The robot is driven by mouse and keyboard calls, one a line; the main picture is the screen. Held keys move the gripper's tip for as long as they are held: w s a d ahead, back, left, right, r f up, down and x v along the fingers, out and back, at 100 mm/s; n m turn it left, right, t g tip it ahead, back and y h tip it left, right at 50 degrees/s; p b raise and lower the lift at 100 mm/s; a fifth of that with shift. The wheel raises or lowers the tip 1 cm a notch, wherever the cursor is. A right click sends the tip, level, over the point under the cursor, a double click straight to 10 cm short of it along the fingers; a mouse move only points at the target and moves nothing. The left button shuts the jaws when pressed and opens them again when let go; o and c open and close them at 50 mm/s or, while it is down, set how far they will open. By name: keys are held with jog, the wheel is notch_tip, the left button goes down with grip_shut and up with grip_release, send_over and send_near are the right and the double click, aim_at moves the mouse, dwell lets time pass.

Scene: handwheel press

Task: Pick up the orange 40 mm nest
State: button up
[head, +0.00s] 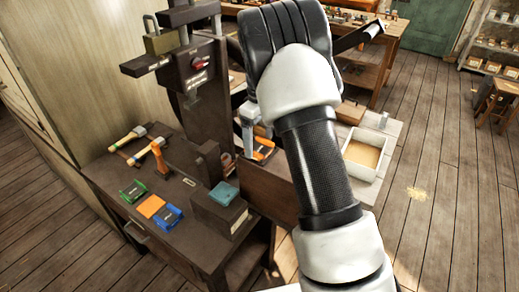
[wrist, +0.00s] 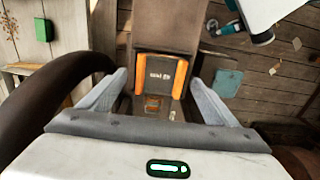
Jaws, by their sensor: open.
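The orange 40 mm nest (wrist: 161,74) shows in the wrist view as a dark block with orange sides and a pale label. It sits on a brown surface of the press. My gripper (wrist: 160,82) is open, with one finger on each side of the nest in the picture and visible gaps at both sides. I cannot tell how far the nest is beyond the fingertips. In the head view a black and orange piece (head: 264,152), seemingly this nest, shows beside my gripper (head: 249,128), partly hidden by my arm.
The dark press column (head: 205,105) stands left of my arm. A brown curved rim (wrist: 45,105) lies close at left in the wrist view. On the bench are a green nest (head: 133,192), a blue nest (head: 168,217), a flat orange square (head: 151,206) and a teal-topped box (head: 222,210).

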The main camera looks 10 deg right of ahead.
jog(key=shift+f, duration=0.85)
jog(key=shift+c, duration=0.5)
jog(key=c, duration=1.4)
